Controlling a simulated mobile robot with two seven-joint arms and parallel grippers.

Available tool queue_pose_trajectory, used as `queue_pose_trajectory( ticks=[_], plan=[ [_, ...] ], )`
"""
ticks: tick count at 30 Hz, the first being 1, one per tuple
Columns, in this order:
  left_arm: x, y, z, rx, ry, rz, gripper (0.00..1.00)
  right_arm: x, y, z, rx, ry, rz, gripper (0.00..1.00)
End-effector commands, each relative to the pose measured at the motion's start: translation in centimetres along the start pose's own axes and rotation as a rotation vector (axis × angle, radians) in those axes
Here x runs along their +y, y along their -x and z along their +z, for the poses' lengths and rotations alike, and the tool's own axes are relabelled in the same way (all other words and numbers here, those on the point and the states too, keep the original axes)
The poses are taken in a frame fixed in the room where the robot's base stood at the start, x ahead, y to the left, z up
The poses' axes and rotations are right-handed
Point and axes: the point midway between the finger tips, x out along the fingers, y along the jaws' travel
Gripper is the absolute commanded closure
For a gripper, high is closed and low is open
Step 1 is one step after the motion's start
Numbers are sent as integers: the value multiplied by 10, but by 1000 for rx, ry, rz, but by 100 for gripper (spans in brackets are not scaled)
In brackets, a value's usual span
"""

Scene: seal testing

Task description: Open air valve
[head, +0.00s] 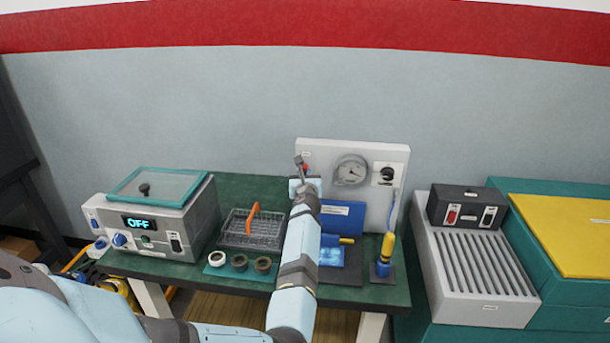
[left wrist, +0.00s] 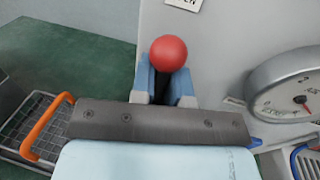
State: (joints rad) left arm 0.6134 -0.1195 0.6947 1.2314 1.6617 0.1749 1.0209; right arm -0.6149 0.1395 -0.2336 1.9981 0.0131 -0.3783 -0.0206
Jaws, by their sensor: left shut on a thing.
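A round red knob (left wrist: 168,53), which looks like the air valve's handle, shows in the left wrist view in front of the white panel (head: 328,152). My left gripper (left wrist: 166,82) is shut on it, with one finger on each side and the ball standing at the fingertips. In the head view my left gripper (head: 304,178) is at the left part of the panel, and only a small bit of red shows beside it. The valve's body and stem are hidden behind my fingers and wrist. My right gripper is in neither view.
A round gauge (head: 352,172) is right of the gripper on the panel, with a black knob (head: 387,174) beyond it. A wire basket (head: 238,231) with an orange handle is to the left. A bath unit reading OFF (head: 170,225) stands at far left.

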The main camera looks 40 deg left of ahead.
Motion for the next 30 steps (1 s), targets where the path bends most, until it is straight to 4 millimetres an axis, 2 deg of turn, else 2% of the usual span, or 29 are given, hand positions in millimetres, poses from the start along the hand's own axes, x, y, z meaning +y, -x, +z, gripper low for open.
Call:
queue_pose_trajectory(
  ticks=[1,10,11,13,14,30],
  plan=[
    [-2,-1,7,-8,12,-2,100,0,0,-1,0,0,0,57],
    [-1,-2,8,-9,14,-1,100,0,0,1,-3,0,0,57],
    [-1,-2,8,-10,14,-1,80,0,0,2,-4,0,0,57],
    [-1,-2,8,-9,12,-1,64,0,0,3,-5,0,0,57],
    [-1,-2,7,-9,12,0,61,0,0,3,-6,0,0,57],
    [-6,1,2,-2,8,-1,61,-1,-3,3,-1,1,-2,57]
  ],
)
